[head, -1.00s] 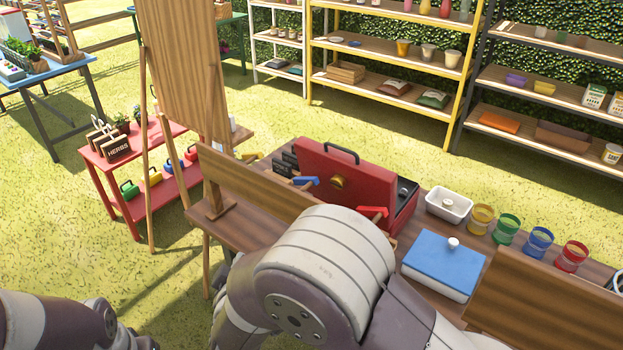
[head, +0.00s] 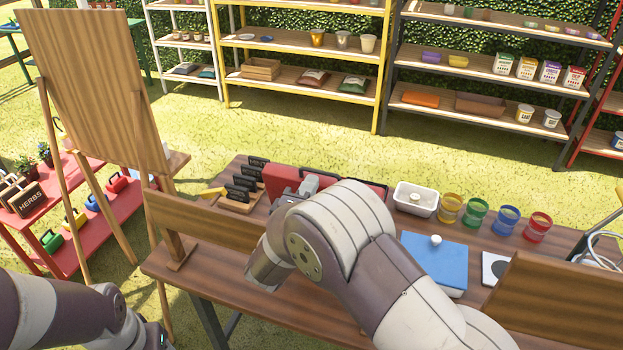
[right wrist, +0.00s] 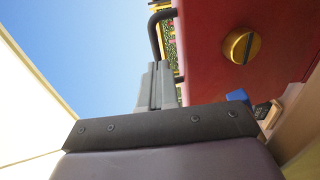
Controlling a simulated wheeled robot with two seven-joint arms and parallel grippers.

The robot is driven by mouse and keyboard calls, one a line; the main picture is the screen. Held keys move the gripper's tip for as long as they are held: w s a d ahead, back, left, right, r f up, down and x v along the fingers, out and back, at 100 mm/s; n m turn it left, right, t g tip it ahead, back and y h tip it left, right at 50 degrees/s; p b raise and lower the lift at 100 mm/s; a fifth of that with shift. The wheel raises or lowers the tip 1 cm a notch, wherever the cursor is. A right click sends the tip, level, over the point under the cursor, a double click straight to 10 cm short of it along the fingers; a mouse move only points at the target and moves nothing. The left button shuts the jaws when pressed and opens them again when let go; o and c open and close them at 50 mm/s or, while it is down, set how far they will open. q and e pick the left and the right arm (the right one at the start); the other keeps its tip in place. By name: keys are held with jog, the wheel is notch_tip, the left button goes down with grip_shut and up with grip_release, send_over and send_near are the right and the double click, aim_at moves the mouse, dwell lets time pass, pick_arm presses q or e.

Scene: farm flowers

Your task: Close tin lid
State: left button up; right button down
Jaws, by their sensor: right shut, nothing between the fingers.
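The red tin (head: 287,178) stands at the back of the table, largely hidden in the head view by my right arm. In the right wrist view its red lid (right wrist: 285,30) fills the upper right, with a round gold catch (right wrist: 239,46) and a black handle (right wrist: 155,30) at its edge against hedge and sky. The lid looks raised there; its exact angle is unclear in the head view. My right gripper (head: 308,187) is shut and empty, close to the lid; its grey fingers (right wrist: 158,85) show beside the lid's handle edge.
A white box with a blue lid (head: 436,262), a white dish (head: 416,198) and several coloured jars (head: 476,212) stand right of my arm. Black labels (head: 245,182) sit in a wooden holder at left. A wooden board (head: 205,230) crosses the table's front left.

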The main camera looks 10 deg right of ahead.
jog(key=shift+w+d, duration=0.5)
jog(key=shift+d, duration=0.05)
jog(key=shift+a, duration=0.1)
jog(key=shift+r, duration=0.15)
